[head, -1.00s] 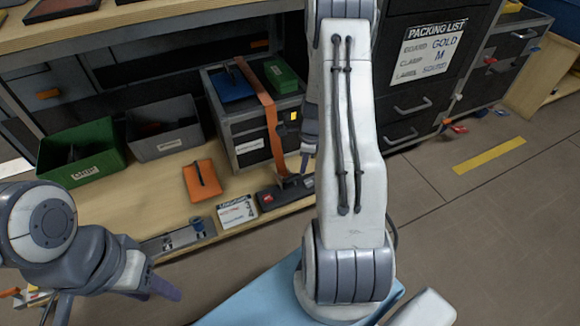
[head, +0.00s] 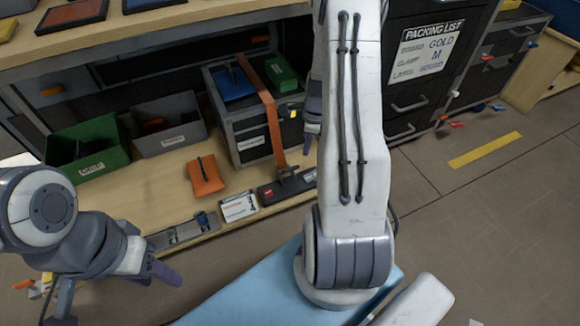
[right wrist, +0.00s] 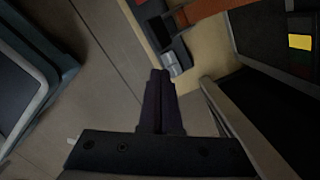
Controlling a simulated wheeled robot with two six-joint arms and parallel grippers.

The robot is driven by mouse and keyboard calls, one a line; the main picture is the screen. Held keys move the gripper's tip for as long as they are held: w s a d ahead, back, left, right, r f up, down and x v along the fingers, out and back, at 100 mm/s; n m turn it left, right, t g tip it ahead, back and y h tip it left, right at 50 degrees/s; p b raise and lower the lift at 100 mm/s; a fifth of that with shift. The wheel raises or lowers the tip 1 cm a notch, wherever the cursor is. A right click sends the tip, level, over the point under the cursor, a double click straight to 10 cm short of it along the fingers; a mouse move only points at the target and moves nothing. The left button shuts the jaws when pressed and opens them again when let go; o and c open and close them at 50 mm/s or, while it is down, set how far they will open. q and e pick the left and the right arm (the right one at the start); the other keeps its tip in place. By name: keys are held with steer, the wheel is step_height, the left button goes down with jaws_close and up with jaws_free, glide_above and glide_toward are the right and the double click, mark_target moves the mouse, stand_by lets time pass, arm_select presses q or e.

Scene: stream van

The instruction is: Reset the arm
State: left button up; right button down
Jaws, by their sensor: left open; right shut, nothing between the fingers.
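My right arm stands tall through the middle of the head view. Its gripper (head: 311,138) shows partly behind the arm link, to the right of the dark chest (head: 240,140). In the right wrist view its fingers (right wrist: 158,88) are together with nothing between them, pointing toward the low wooden shelf. My left gripper (head: 160,272) is at the lower left of the head view, in front of the shelf edge and apart from the things on it. It looks empty, and its jaws are open.
The wooden shelf (head: 190,220) holds a green bin (head: 85,165), a grey bin (head: 172,140), an orange pouch (head: 205,178) and a small card (head: 240,206). An orange strap (head: 268,105) hangs over the chest. Dark drawers (head: 410,105) stand right of my arm. The right floor is mostly clear.

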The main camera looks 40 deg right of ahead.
stand_by(0.4)
steer(key=s+a+r+n+p, duration=0.1)
steer(key=a+r+n, duration=0.5)
steer(key=a, duration=0.3)
steer(key=a+r+n+p, duration=0.2)
steer(key=a+r+n, duration=0.4)
steer(key=a, duration=0.3)
steer(key=s+a+r+n+p, duration=0.1)
steer(key=a+r+n, duration=0.5)
steer(key=a, duration=0.3)
steer(key=s+a+r+n+p, duration=0.2)
steer(key=s+a+r+n, duration=0.25)
steer(key=s+n, duration=0.4)
steer(key=s+a+r+n+p, duration=0.2)
steer(key=s+a+r+n, duration=0.25)
steer(key=s+n, duration=0.4)
step_height(320, 180, up, 38)
steer(key=p, duration=3.7)
steer(key=shift+w+a+f+m+g, duration=0.2)
steer(key=shift+m+g, duration=0.1)
steer(key=shift+g, duration=0.1)
steer(key=shift+s, duration=0.1)
